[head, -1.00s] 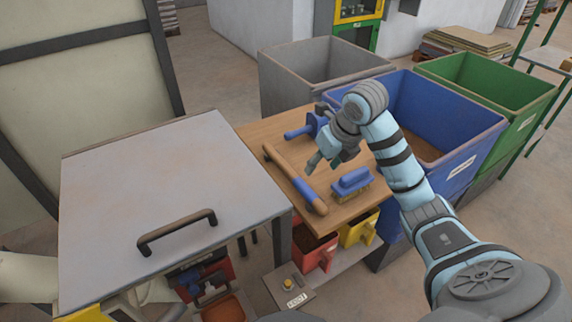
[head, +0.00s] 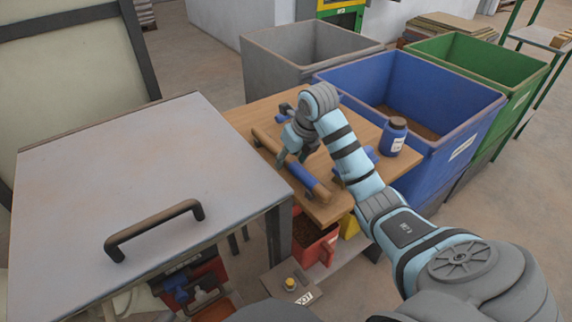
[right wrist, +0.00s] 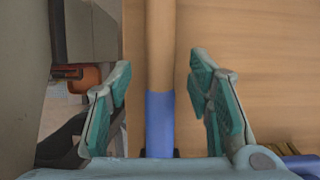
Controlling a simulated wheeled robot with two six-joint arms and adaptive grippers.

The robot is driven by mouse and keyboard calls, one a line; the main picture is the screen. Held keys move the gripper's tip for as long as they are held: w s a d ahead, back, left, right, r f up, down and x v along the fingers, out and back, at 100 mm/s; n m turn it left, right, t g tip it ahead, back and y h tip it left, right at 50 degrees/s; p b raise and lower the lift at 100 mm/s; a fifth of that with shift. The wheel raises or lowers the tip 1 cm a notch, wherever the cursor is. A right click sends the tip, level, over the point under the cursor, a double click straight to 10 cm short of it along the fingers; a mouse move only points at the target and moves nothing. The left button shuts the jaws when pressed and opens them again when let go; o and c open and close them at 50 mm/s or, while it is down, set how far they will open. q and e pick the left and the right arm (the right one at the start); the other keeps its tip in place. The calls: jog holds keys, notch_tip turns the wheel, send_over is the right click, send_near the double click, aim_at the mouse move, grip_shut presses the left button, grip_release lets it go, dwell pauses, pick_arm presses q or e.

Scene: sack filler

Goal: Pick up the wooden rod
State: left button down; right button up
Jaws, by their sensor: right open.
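The wooden rod (head: 308,180) lies on the wooden tabletop (head: 245,118), with a blue section along part of its length. In the right wrist view the rod (right wrist: 160,60) runs up the middle, its blue part nearest the wrist. My right gripper (head: 296,156) is over the rod in the head view and hides part of it. In the right wrist view the open gripper's (right wrist: 160,100) teal pads stand apart on either side of the rod, with gaps on both sides. My left gripper is not in view.
A dark blue bottle (head: 393,136) stands at the table's right edge. A blue brush (head: 368,156) is partly hidden behind my arm. A grey metal cabinet (head: 130,170) with a handle adjoins on the left. Blue (head: 480,118), green (head: 532,110) and grey (head: 262,72) bins stand behind.

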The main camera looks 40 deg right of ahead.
aim_at(290, 159)
jog(key=shift+w+f, duration=0.1)
jog(key=shift+f, duration=0.2)
jog(key=shift+r, duration=0.1)
jog(key=shift+c, duration=0.4)
grip_shut()
notch_tip(290, 159, up, 6)
jog(key=shift+r+p, duration=0.2)
jog(key=shift+p, duration=0.8)
notch_tip(290, 159, up, 14)
jog(key=p, duration=1.3)
jog(key=shift+f, duration=0.15)
jog(key=shift+f, duration=0.1)
